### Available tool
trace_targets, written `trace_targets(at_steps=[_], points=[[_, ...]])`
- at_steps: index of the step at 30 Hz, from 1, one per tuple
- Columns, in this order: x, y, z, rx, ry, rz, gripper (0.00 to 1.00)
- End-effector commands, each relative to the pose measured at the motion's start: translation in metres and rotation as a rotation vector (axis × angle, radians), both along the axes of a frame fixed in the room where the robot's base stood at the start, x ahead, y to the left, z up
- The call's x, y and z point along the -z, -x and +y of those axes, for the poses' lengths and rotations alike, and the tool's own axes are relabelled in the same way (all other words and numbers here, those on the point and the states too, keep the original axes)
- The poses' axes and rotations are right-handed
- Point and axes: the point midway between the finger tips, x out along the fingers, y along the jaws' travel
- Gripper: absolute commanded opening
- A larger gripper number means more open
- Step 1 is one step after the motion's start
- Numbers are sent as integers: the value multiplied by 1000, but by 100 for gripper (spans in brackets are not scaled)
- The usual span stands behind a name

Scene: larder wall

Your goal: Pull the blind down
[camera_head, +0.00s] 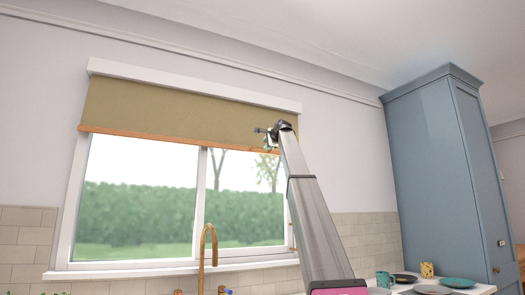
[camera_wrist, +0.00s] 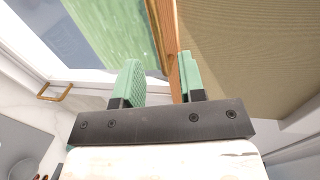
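The olive-brown roller blind (camera_head: 175,105) hangs over the top part of the window, partly lowered. A thin orange-brown wooden bar (camera_head: 180,142) runs along its lower edge. My gripper (camera_head: 268,138) is up at the right end of the blind, close to this bar. In the wrist view my gripper (camera_wrist: 160,82) has its two green fingers apart. The wooden bar (camera_wrist: 164,35) passes between them, close to the right finger, with a gap to the left finger. Blind cloth (camera_wrist: 245,50) fills the area right of the bar. Whether the right finger touches the bar, I cannot tell.
The white-framed window (camera_head: 200,200) shows a hedge outside. A copper tap (camera_head: 208,245) stands below it. A tall blue cupboard (camera_head: 430,160) is at the right, with plates (camera_head: 458,282) and a teal mug (camera_head: 383,279) on the counter.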

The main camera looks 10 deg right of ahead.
Motion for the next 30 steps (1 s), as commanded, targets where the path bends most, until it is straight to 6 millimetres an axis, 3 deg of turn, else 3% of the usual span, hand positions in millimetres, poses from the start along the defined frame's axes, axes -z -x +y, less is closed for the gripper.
trace_targets(at_steps=[3,9,20,24,30], points=[[4,-24,7,0,1,2,37],[10,-50,16,0,1,1,37],[13,-56,18,1,1,1,37],[13,-56,18,1,1,1,0],[14,-56,18,1,1,1,0]])
